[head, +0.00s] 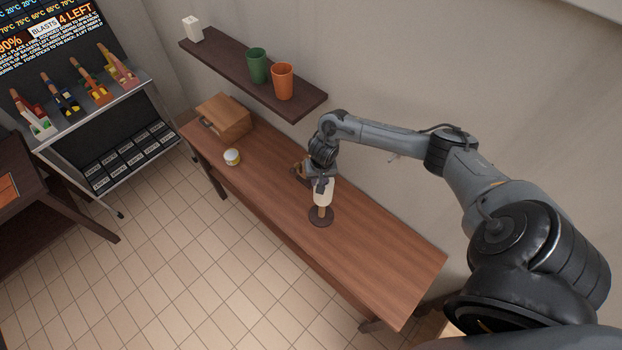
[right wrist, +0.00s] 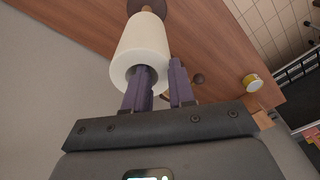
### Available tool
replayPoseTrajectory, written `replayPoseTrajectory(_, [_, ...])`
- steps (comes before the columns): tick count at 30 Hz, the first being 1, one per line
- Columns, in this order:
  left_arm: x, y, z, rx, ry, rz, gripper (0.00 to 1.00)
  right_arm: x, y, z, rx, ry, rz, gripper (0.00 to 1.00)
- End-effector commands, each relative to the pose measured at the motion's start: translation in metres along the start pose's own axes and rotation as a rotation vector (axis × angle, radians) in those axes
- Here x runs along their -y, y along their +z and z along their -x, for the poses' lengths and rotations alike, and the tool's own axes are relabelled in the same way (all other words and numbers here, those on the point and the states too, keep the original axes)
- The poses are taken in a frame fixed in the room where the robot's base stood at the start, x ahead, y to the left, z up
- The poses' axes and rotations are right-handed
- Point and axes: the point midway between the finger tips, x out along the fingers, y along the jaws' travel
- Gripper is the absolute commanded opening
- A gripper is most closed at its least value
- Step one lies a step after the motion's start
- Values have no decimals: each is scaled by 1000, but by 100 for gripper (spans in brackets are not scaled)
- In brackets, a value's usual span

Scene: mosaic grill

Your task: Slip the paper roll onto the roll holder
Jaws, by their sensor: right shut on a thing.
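The white paper roll (head: 323,193) is upright above the roll holder (head: 321,219), which has a round dark base and a light wooden post. The post shows between the roll's lower end and the base. I cannot tell whether the roll's lower end is around the post's top or just above it. My right gripper (head: 320,182) is shut on the roll's upper end. In the right wrist view, one finger of the gripper (right wrist: 160,86) is in the core of the roll (right wrist: 143,42) and the other is outside its wall. The holder base (right wrist: 149,7) shows beyond the roll. My left gripper is out of view.
The wooden table (head: 375,258) is clear to the right of the holder. A small brown object (head: 299,174) stands behind, partly hidden by my arm. A yellow-and-white tin (head: 232,157) and a wooden box (head: 224,119) are farther left. A wall shelf (head: 225,62) holds cups above.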

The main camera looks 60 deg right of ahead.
Motion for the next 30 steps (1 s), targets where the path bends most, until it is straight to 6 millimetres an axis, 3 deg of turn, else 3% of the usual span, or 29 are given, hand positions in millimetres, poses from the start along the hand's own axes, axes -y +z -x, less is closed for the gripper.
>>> replayPoseTrajectory(13, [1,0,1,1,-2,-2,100,0,0,1,0,0,-1,0])
replayPoseTrajectory(23, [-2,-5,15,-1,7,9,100,0,-1,3,3,6,-4,0])
replayPoseTrajectory(30, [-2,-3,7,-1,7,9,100,-1,2,-16,3,6,-4,0])
